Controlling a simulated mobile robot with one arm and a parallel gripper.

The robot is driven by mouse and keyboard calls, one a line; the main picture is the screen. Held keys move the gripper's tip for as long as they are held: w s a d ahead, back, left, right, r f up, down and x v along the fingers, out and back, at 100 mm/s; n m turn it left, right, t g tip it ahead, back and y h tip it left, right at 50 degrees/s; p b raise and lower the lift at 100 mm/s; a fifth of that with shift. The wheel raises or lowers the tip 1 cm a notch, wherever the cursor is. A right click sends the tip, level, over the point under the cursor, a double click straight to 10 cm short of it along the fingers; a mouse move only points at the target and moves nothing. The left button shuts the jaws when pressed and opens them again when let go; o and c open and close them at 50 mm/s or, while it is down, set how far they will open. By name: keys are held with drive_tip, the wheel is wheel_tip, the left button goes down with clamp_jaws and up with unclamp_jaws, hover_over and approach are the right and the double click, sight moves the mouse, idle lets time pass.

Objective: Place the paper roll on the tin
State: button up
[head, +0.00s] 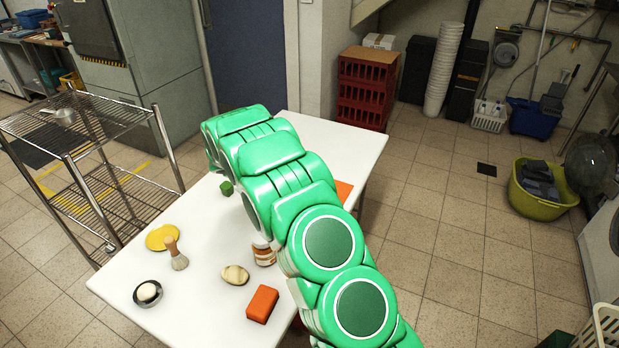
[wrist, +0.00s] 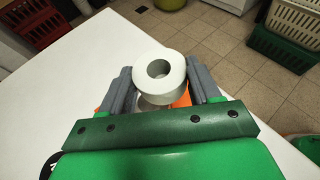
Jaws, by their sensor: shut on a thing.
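The white paper roll (wrist: 160,88) sits between the two grey fingers of my gripper (wrist: 160,82) in the wrist view, its round hole facing the camera. My gripper is shut on it. The table lies beyond and below the roll; whether the roll touches anything underneath is unclear. In the head view my green arm hides the roll and my gripper. I cannot make out the tin for sure in either view. A small jar with a brown and white label (head: 264,254) stands left of my arm, partly covered by it.
An orange thing (head: 343,191) shows behind my arm.

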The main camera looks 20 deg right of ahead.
drive_tip(key=shift+w+d+f, duration=0.2)
drive_tip(key=shift+w+f, duration=0.75)
drive_tip(key=shift+f, duration=0.25)
drive_tip(key=shift+w+d+f, duration=0.15)
drive_tip(key=shift+w+f, duration=0.75)
drive_tip(key=shift+f, duration=0.3)
drive_tip(key=shift+w+f, duration=0.1)
drive_tip(key=shift+f, duration=1.5)
drive_tip(key=o, duration=1.1)
drive_tip(key=shift+f, duration=0.1)
drive_tip(key=shift+c, duration=0.2)
